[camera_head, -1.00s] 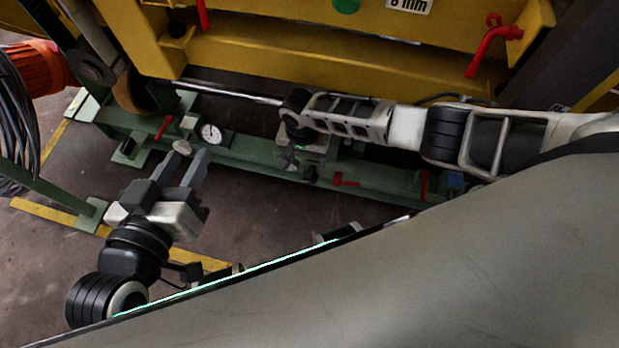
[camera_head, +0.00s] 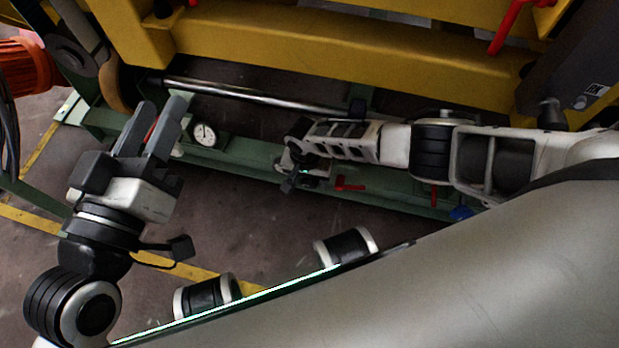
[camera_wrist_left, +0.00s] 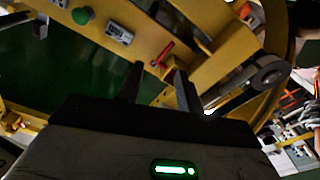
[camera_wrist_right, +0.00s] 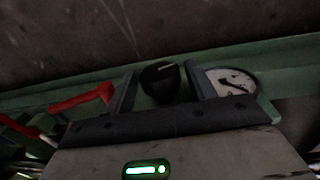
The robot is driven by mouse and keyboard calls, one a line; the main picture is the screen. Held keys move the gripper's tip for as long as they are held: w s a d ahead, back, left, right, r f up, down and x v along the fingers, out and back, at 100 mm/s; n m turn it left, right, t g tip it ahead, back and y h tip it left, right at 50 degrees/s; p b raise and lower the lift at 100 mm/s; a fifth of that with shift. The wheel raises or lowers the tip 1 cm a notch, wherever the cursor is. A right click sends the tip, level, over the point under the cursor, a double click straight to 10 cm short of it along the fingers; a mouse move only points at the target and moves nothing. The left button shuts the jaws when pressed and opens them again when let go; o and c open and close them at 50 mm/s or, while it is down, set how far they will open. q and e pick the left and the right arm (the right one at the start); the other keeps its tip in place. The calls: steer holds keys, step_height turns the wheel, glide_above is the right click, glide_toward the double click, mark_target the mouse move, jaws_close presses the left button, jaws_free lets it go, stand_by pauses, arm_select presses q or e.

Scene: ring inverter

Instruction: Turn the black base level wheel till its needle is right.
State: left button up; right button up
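A round black wheel (camera_wrist_right: 160,84) with a pale mark shows in the right wrist view, on the green base beam. My right gripper (camera_wrist_right: 160,90) is open, with one finger on each side of the wheel; I see narrow gaps and cannot tell contact. A white dial (camera_wrist_right: 232,80) with a dark needle is just right of it, partly behind a finger; its exact reading is unclear. In the head view my right gripper (camera_head: 292,176) is low at the green beam and hides the wheel. My left gripper (camera_head: 163,108) is open and empty, raised at the left.
A white dial (camera_head: 204,135) sits on the green beam (camera_head: 240,155) in the head view. A red handle (camera_head: 347,185) is right of my right gripper, also in its wrist view (camera_wrist_right: 85,100). A steel rod (camera_head: 260,94) and yellow frame (camera_head: 340,65) lie beyond.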

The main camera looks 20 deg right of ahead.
steer(key=c, duration=0.7)
steer(key=shift+o, duration=0.2)
steer(key=shift+r+p, duration=0.1)
steer(key=shift+p, duration=0.2)
